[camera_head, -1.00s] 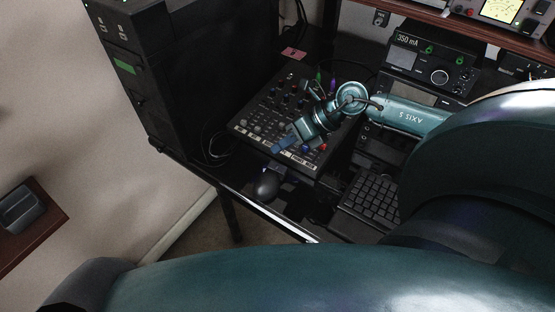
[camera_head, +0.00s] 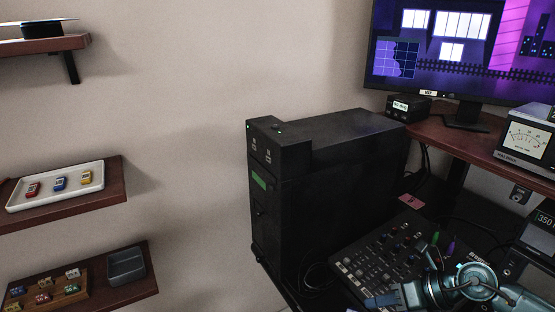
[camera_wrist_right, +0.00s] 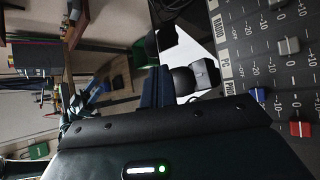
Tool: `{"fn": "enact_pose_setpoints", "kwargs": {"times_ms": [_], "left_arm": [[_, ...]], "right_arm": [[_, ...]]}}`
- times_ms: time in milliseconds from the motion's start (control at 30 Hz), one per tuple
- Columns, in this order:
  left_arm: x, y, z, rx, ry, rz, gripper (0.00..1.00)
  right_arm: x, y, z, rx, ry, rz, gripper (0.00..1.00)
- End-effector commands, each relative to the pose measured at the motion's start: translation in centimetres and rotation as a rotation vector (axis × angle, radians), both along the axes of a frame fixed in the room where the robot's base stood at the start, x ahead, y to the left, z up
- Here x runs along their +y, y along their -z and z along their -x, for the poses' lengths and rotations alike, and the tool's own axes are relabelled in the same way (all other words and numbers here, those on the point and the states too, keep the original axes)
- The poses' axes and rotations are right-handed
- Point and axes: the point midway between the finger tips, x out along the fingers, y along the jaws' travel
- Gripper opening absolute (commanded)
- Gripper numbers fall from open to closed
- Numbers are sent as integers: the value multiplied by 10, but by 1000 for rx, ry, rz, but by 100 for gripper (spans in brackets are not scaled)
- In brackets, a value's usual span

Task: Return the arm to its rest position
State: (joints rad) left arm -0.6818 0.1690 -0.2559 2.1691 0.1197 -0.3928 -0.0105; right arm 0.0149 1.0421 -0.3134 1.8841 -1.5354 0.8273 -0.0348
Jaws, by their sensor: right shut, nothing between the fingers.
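My right arm (camera_head: 470,282) is teal and comes in at the bottom right corner of the head view. Its gripper (camera_head: 380,302) has blue fingers and sits over the near edge of the black mixer (camera_head: 352,268), low in the picture. In the right wrist view the dark blue fingers (camera_wrist_right: 157,88) are together with nothing held between them. The mixer's panel, with grey, blue and red slider caps, shows at the right of that view. My left gripper is not in view.
A tall black case (camera_head: 325,180) stands left of the mixer. A monitor (camera_head: 460,50) and a meter (camera_head: 527,140) are on the raised shelf. Wall shelves at left hold a white tray (camera_head: 60,202) and a grey bin (camera_head: 126,266). A pink note (camera_head: 411,200) lies behind the mixer.

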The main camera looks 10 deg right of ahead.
Motion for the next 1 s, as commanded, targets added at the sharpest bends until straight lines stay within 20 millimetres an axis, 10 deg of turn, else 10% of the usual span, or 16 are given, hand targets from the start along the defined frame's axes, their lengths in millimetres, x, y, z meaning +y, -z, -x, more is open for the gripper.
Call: {"fn": "enact_pose_setpoints", "kwargs": {"times_ms": [233, 500, 700, 1000], "left_arm": [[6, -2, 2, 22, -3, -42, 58], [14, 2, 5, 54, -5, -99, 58], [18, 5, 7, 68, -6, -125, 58], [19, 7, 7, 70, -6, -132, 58]], "right_arm": [[93, -35, 16, 189, 389, -787, 0], [90, 10, 47, 734, 1299, -1514, 0], [108, 62, 102, 1125, 1768, -1658, 0], [118, 75, 121, 1253, 1890, -1669, 0]]}}
